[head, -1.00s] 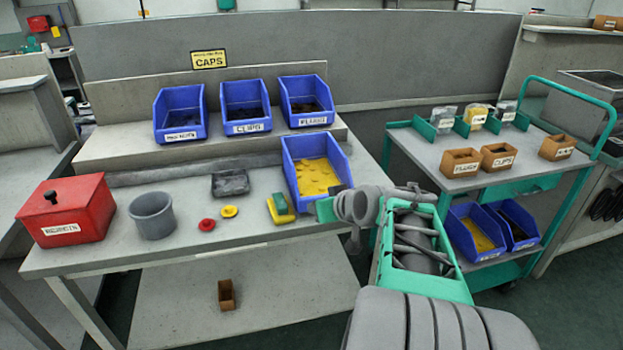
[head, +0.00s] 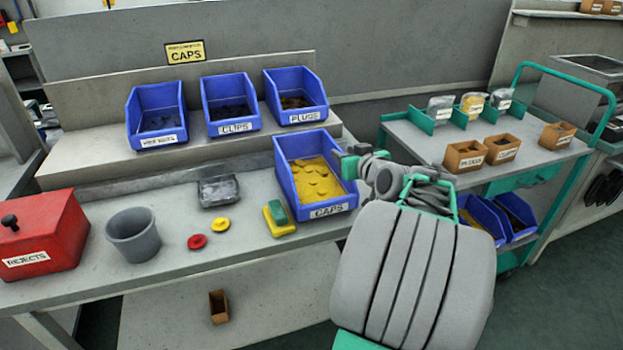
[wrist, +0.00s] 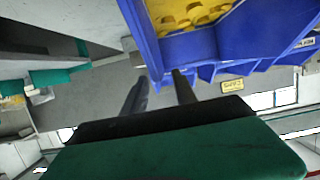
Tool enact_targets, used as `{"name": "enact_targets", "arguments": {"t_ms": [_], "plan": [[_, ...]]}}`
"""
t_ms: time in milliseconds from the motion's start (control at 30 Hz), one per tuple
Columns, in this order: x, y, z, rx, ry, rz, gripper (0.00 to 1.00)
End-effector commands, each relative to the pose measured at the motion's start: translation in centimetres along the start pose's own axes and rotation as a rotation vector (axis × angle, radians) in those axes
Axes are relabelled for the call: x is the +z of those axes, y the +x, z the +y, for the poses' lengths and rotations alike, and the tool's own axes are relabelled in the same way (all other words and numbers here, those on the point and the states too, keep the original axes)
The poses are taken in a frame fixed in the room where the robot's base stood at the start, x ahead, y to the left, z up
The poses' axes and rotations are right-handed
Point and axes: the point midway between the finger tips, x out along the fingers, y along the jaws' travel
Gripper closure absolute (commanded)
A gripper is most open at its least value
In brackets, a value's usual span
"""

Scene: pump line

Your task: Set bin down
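The blue CAPS bin (head: 331,208) holds yellow caps (head: 315,180) and appears to stand upright on the workbench (head: 165,275), at its right end. My gripper (head: 349,165) is at the bin's right side, close to the wall. In the wrist view, the two dark fingers of my gripper (wrist: 160,84) are apart, with a gap between them. The bin's blue wall (wrist: 142,40) comes down close to the fingertips there. Whether a finger touches the wall is unclear. The bin's underside is hidden.
A yellow-green sponge (head: 280,222) lies just left of the bin. Farther left are yellow and red caps, a grey cup (head: 133,236) and a red REJECTS box (head: 45,240). Three blue bins line the raised shelf behind. A green cart (head: 480,150) stands right.

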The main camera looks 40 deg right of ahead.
Motion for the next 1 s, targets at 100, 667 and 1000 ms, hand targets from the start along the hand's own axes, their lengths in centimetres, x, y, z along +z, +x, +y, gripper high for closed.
{"name": "enact_targets", "arguments": {"t_ms": [100,667,1000], "plan": [[0.1,2.4,-0.1,-0.004,0.0,-0.003,0.66],[0.0,3.9,0.1,0.002,0.0,-0.001,0.84],[0.0,3.9,0.1,0.001,0.0,-0.002,1.0]]}}
